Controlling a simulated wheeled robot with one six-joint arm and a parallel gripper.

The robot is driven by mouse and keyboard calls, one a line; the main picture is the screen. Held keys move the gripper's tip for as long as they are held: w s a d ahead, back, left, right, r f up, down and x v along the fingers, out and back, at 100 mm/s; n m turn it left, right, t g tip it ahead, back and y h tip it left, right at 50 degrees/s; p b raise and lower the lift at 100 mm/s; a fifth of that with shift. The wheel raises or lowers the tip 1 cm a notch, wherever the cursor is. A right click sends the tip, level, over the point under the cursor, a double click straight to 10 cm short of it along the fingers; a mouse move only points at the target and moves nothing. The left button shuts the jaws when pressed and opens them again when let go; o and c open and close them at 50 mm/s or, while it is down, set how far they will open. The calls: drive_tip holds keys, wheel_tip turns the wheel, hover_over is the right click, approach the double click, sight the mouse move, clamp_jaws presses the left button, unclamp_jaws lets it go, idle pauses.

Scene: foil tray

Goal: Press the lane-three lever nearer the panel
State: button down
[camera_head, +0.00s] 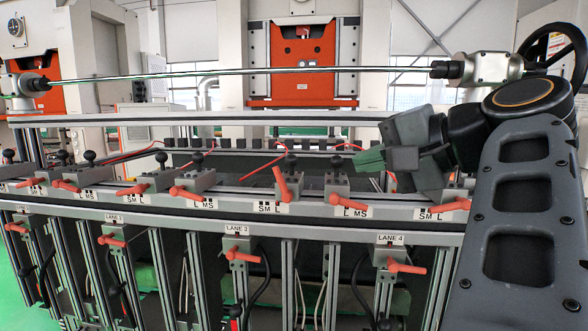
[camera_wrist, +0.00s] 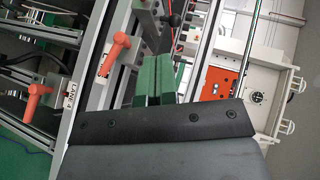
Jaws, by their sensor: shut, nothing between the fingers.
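My gripper (camera_head: 370,160) is in the head view at right, its green fingers together and empty, pointing left above the rail. It also shows in the wrist view (camera_wrist: 162,78). The LANE 3 label (camera_head: 237,230) is on the front face, with an orange lever (camera_head: 242,256) just below it. Above, on the rail, an orange lever (camera_head: 280,184) stands tilted on a grey block marked SM L, and another orange lever (camera_head: 185,193) lies nearly flat to its left. My gripper is right of these, apart from them. Which lever is nearer the panel I cannot tell.
The LANE 4 label (camera_head: 390,239) has an orange lever (camera_head: 405,266) below it; in the wrist view this lever (camera_wrist: 38,90) is at left. Black knobs (camera_head: 290,160) rise behind the rail. A long metal rod (camera_head: 240,73) crosses above. My arm covers the right end.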

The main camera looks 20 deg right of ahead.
sight(281, 182)
drive_tip(key=shift+s+r, duration=0.15)
drive_tip(key=shift+r, duration=0.55)
drive_tip(key=s+a+p+x, duration=0.1)
drive_tip(key=a+p+x, duration=0.1)
drive_tip(key=x, duration=1)
drive_tip(key=shift+w+a+f+p, duration=0.25)
drive_tip(key=shift+a+p, duration=0.1)
drive_tip(key=shift+p, duration=0.2)
drive_tip(key=shift+s, duration=0.1)
